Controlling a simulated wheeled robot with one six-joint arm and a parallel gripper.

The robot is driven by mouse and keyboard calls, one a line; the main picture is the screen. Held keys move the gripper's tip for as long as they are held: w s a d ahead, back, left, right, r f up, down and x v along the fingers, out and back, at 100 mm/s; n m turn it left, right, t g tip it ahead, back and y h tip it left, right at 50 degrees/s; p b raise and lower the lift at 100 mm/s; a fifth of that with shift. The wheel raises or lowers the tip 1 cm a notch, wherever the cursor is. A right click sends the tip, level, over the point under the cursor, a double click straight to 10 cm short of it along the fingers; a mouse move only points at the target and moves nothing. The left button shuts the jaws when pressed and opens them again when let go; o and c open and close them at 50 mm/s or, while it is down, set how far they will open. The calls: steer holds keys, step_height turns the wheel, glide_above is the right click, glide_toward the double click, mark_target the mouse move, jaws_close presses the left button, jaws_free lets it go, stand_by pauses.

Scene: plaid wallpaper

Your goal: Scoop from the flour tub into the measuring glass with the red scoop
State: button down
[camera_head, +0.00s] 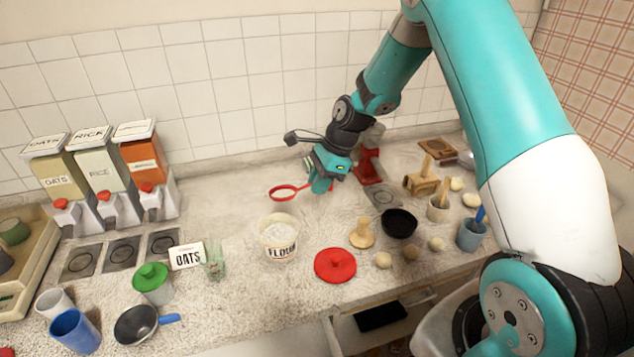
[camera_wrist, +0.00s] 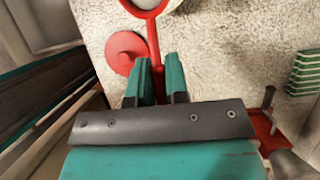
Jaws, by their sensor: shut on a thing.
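My gripper (camera_head: 322,184) is shut on the handle of the red scoop (camera_head: 284,193), which it holds above the counter. In the wrist view the red scoop (camera_wrist: 153,40) points away from between the fingers (camera_wrist: 159,70). The white flour tub (camera_head: 280,240), lidless and labelled FLOUR, stands in front of and below the scoop in the head view. Pale flour shows inside it. The scoop's bowl looks pale inside in the wrist view; I cannot tell whether it holds flour. A clear greenish glass (camera_head: 215,263), apparently the measuring glass, stands left of the tub.
An OATS card (camera_head: 186,255) and a green-lidded jar (camera_head: 152,281) are left of the glass. A red lid (camera_head: 335,265) lies right of the tub, near a black bowl (camera_head: 399,223). Dispensers (camera_head: 104,172) stand at the left wall.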

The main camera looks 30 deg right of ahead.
steer(key=shift+f, duration=0.1)
steer(key=shift+s+f+n+b, duration=0.1)
steer(key=shift+f+n+b, duration=0.15)
steer(key=shift+n+b, duration=0.15)
steer(key=s+f+n+g+h+b, duration=0.1)
steer(key=n+g+b, duration=0.1)
steer(key=n, duration=0.3)
steer(key=s+f+n+g+h+b, duration=0.1)
steer(key=s+n+b, duration=0.1)
steer(key=n, duration=0.3)
steer(key=s+f+n+g+h+b, duration=0.1)
steer(key=f+n+g+b, duration=0.1)
steer(key=n, duration=0.4)
steer(key=shift+s+a+g+b, duration=0.15)
steer(key=shift+s+g+b, duration=0.15)
steer(key=shift+b, duration=0.55)
steer(key=shift+w, duration=0.1)
